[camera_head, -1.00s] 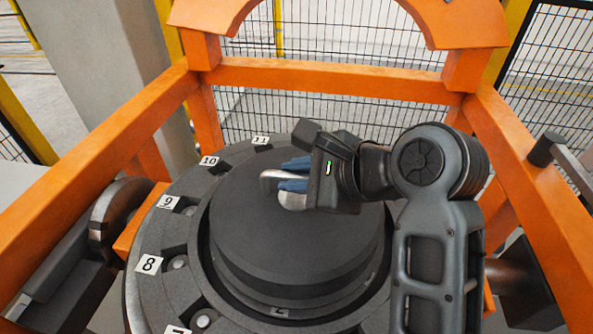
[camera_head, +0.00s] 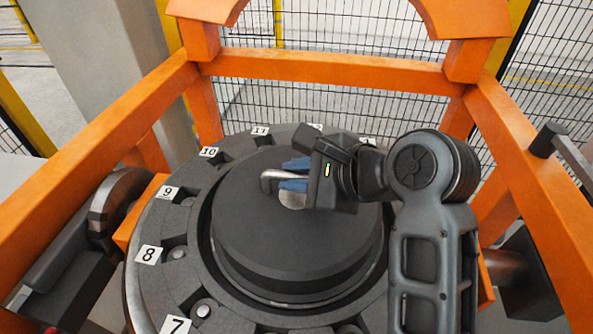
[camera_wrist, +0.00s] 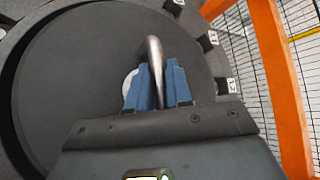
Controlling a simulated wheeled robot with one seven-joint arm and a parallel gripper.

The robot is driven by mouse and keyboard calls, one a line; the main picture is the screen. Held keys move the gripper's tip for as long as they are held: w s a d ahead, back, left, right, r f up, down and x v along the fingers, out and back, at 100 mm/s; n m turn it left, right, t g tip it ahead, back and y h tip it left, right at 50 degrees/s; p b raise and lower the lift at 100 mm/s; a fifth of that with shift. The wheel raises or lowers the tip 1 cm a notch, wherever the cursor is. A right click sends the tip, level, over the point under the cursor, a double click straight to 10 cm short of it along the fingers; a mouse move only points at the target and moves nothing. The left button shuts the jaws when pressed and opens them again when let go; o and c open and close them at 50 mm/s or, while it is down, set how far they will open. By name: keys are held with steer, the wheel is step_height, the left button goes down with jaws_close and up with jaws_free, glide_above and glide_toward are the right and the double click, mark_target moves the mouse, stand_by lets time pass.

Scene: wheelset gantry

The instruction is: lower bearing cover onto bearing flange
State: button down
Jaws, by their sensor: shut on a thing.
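The bearing cover (camera_head: 285,245) is a dark grey round disc with a metal handle (camera_head: 270,176) at its top. My gripper (camera_head: 288,177) is shut on that handle; in the wrist view the blue fingers (camera_wrist: 157,88) sit on both sides of the bent metal bar. The cover (camera_wrist: 70,90) fills the left of the wrist view. The bearing flange (camera_head: 150,285) is a dark ring with numbered tags and bolts around the cover. The cover sits within the ring's opening as seen from above; whether it touches the flange is hidden.
An orange frame (camera_head: 330,72) surrounds the flange on the left, back and right. A black wire fence (camera_head: 330,110) stands behind it. A grey pillar (camera_head: 115,70) is at back left. My arm comes in from the right.

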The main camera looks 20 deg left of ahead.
steer(key=c, duration=1)
jaws_free()
steer(key=shift+o, duration=0.2)
steer(key=shift+d, duration=0.1)
steer(key=shift+b+v, duration=0.3)
steer(key=shift+v, duration=3.55)
